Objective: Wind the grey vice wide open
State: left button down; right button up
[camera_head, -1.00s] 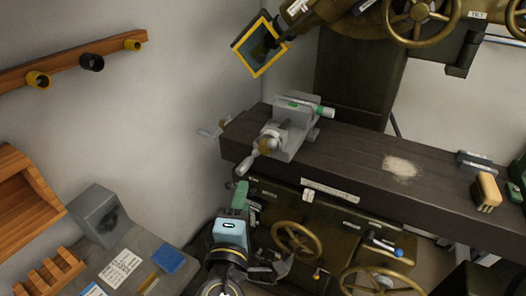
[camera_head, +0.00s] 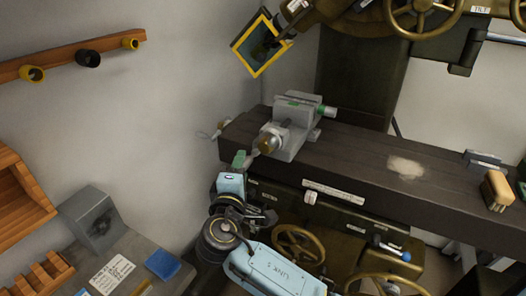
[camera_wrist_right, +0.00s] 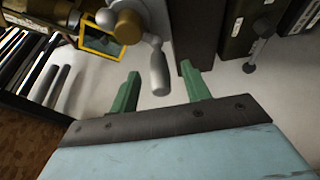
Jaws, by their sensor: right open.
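The grey vice (camera_head: 290,132) stands on the left end of the dark machine table. Its brass-coloured hub (camera_head: 267,144) and crank handle (camera_head: 251,158) face the front left. In the right wrist view the handle's pale grip (camera_wrist_right: 158,72) hangs down from the hub (camera_wrist_right: 128,25). My right gripper (camera_head: 240,159) has green fingers and is just in front of the handle. In the right wrist view its open fingers (camera_wrist_right: 160,72) stand on either side of the grip's lower end, with visible gaps. I cannot tell how wide the vice jaws are. My left gripper is not in view.
The dark table (camera_head: 360,160) runs to the right, with a pale dusty patch (camera_head: 406,167) and a yellowish block (camera_head: 497,190). Another crank handle (camera_head: 212,133) sticks out at its left end. Brass handwheels (camera_head: 298,245) are below. A yellow-framed guard (camera_head: 262,45) hangs above.

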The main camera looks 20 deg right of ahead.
jog(key=shift+w+d, duration=0.2)
jog(key=shift+w, duration=0.2)
dwell(0.3)
grip_shut()
